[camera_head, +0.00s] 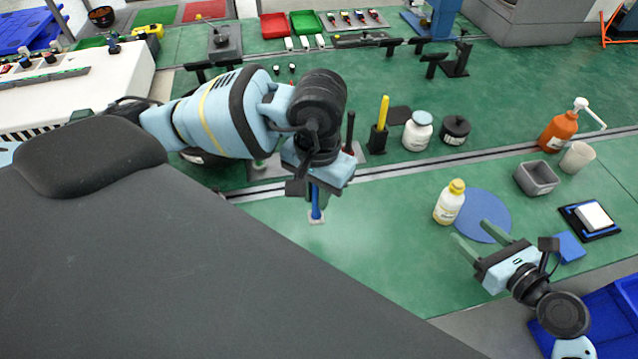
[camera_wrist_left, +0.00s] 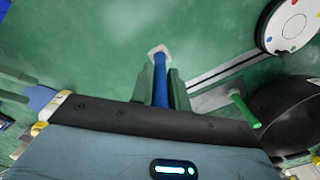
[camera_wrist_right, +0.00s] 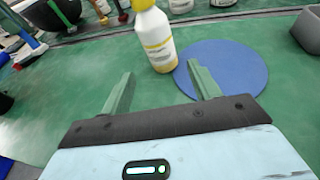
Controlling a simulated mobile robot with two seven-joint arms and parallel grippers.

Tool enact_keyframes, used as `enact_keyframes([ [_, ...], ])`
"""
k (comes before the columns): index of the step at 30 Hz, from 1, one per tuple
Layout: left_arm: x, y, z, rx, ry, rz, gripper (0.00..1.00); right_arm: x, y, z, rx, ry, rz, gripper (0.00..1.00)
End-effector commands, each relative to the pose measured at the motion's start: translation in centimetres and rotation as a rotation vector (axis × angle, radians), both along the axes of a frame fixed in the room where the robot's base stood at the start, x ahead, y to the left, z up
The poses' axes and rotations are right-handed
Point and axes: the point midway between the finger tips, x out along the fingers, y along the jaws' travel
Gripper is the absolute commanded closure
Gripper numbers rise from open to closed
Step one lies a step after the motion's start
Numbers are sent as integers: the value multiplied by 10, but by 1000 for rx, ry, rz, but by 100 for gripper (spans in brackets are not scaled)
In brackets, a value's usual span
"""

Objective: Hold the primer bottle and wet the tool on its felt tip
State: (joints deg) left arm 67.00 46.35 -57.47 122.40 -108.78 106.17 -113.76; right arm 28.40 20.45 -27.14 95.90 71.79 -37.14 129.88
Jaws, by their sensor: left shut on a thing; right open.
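The primer bottle appears to be the white bottle with a yellow label and yellow cap (camera_head: 449,203), upright on the green bench at the left edge of a blue round mat (camera_head: 484,216). It also shows in the right wrist view (camera_wrist_right: 155,40), where its top is cut off. My right gripper (camera_head: 482,238) is open and empty, its fingers pointing at the bottle from the near side, apart from it. My left gripper (camera_head: 314,200) is shut on a blue-handled tool (camera_head: 316,207) with a pale square end pointing down over the bench. The tool also shows in the left wrist view (camera_wrist_left: 160,80).
A white jar (camera_head: 418,131), black round pot (camera_head: 455,130) and yellow-handled tool in a holder (camera_head: 382,125) stand behind the rail. An orange pump bottle (camera_head: 558,132), grey bin (camera_head: 536,178) and beige cup (camera_head: 577,158) are at the right. Bench between the grippers is clear.

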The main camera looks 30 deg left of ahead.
Motion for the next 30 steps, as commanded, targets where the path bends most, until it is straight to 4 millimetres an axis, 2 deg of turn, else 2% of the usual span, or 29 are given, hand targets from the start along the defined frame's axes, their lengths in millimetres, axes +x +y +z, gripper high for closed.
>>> enact_keyframes([
  [1, -1, 0, -11, 0, 17, 0, 100, 3, 6, -7, 2, 6, 1, 38],
  [10, -7, 0, -48, 0, 70, 0, 100, 23, 36, -19, 0, 6, 3, 38],
  [13, -6, 0, -42, 0, 62, 0, 100, 30, 46, -18, 2, 4, 1, 38],
  [20, -6, 0, -44, 0, 65, 0, 100, 41, 61, -23, 1, 2, 0, 38],
  [30, -6, 0, -45, 0, 66, 0, 100, 44, 65, -25, -1, 1, 0, 38],
])
